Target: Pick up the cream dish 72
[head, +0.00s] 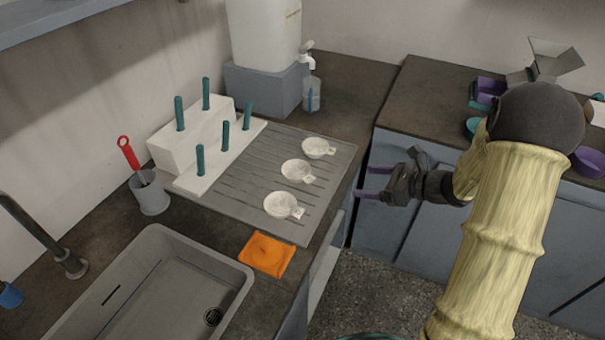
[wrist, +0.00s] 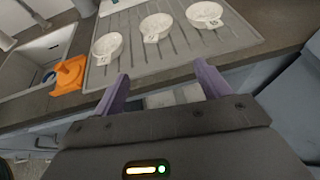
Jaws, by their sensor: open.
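Three cream dishes with small handle tabs lie in a row on the grey ribbed draining board (head: 240,197). In the head view they are a far dish (head: 317,147), a middle dish (head: 295,170) and a near dish (head: 280,205). The wrist view shows the same row as a left dish (wrist: 108,47), a middle dish (wrist: 156,26) and a right dish (wrist: 204,13). The tabs carry marks too small to read, so I cannot tell which is 72. My gripper (head: 368,196) is open and empty, off the counter's front edge to the right of the dishes. Its purple fingers (wrist: 160,88) point toward the board.
A white stepped rack with teal pegs (head: 196,145) stands behind the dishes. An orange cloth (head: 266,254) lies by the sink (head: 150,290). A water container with tap (head: 265,35) stands at the back. The side counter holds a metal hopper and purple containers (head: 588,162).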

